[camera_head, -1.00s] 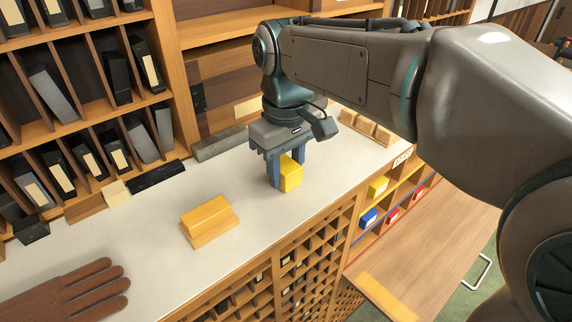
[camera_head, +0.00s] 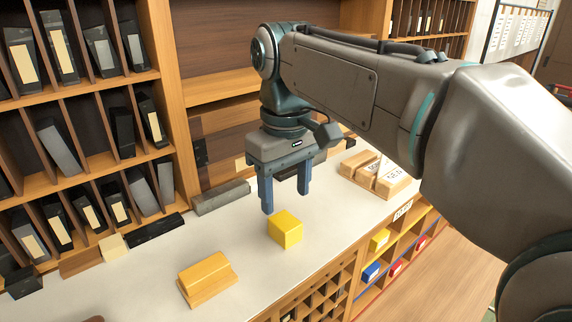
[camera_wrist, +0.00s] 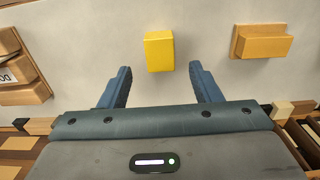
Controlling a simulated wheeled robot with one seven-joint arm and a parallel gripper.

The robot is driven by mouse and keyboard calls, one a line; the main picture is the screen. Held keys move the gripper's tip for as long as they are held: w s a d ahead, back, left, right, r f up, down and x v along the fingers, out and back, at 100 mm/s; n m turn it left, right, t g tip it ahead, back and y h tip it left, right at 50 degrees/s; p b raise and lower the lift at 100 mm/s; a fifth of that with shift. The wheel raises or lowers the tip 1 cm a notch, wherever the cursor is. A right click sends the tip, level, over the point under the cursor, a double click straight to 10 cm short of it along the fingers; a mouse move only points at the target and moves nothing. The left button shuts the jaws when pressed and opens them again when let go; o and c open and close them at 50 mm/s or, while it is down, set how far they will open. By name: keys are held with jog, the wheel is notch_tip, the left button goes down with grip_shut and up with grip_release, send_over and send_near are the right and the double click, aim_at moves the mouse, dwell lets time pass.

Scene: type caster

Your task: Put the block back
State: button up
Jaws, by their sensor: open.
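A yellow block (camera_head: 286,229) sits on the pale counter top (camera_head: 235,272). My gripper (camera_head: 287,203) is open and empty, with its blue fingers raised above the counter just behind the block. In the wrist view the yellow block (camera_wrist: 159,51) lies ahead of the fingertips, between their lines and apart from both. The gripper (camera_wrist: 158,82) holds nothing there.
An orange-yellow wooden piece (camera_head: 206,278) lies left of the block. Labelled wooden pieces (camera_head: 375,173) stand at the back right. A grey bar (camera_head: 221,197) lies by the rear shelves. Open cubbies below the front edge hold a yellow block (camera_head: 379,240), a blue block (camera_head: 371,272) and red blocks.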

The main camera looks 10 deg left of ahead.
aim_at(286, 221)
jog(key=shift+r, duration=2.4)
jog(key=s+d+f+m+t, duration=0.1)
jog(key=s+d+f+m, duration=0.3)
jog(key=d+f, duration=0.6)
jog(key=s+d+f+m+t, duration=0.2)
jog(key=s+d+f+m, duration=0.2)
jog(key=d+f, duration=0.7)
jog(key=shift+d+m+t, duration=0.3)
jog(key=shift+d+m, duration=0.5)
jog(key=shift+m, duration=0.2)
